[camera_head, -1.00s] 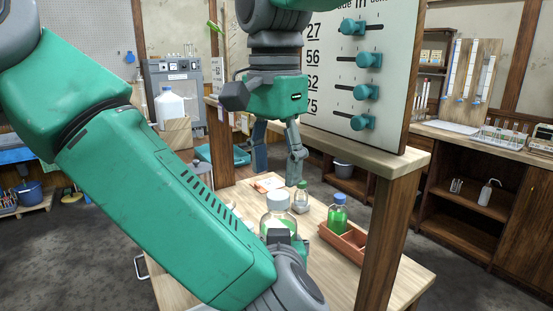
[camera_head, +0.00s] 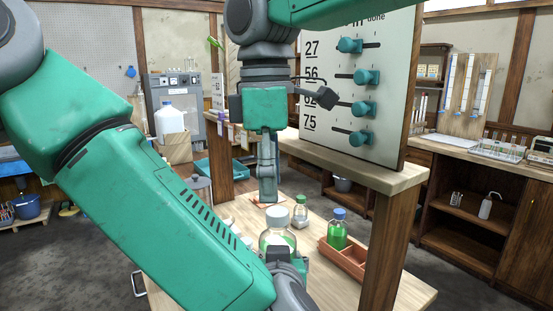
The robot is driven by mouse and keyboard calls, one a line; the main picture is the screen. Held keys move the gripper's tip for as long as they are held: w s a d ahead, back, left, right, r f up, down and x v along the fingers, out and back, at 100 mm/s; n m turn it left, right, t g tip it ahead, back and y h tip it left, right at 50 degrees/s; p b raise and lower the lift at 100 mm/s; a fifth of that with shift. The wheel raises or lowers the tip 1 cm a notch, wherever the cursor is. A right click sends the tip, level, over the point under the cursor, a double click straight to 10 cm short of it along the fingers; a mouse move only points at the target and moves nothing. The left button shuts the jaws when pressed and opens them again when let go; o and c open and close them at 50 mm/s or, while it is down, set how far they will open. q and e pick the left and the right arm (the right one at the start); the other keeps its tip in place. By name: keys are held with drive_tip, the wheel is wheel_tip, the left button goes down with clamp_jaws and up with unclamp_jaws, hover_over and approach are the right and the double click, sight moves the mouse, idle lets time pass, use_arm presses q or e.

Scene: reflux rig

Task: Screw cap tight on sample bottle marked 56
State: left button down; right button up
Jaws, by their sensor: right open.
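A large clear bottle with a pale cap (camera_head: 278,217) and green contents stands on the wooden table (camera_head: 400,290). My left gripper (camera_head: 284,262) is against its near side; my arm hides the fingers, so I cannot tell whether they grip it. A green bottle with a blue cap (camera_head: 338,230) stands at the tray. No bottle marking is legible. My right gripper (camera_head: 267,196) points down, open and seen edge-on, above the table behind the large bottle.
An orange-brown divided tray (camera_head: 345,262) lies at the right. A wooden post (camera_head: 388,245) and a board (camera_head: 365,110) with numbers 27, 56, 62, 75 and teal sliders stand at the right. Pale small items lie left of the large bottle, partly hidden by my arm.

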sight(278, 211)
drive_tip(key=n, duration=0.7)
drive_tip(key=shift+w+r, duration=0.1)
drive_tip(key=shift+r, duration=0.25)
drive_tip(key=n, duration=0.4)
drive_tip(key=shift+w+d+r+n, duration=0.1)
drive_tip(key=shift+r+n, duration=0.2)
drive_tip(key=shift+n, duration=0.1)
drive_tip(key=n, duration=0.4)
drive_tip(key=shift+w+d+r, duration=0.15)
drive_tip(key=shift+r, duration=0.1)
drive_tip(key=n, duration=0.5)
drive_tip(key=shift+w+d+r, duration=0.2)
drive_tip(key=shift+r, duration=0.15)
drive_tip(key=shift+f, duration=4)
drive_tip(key=shift+c, duration=0.4)
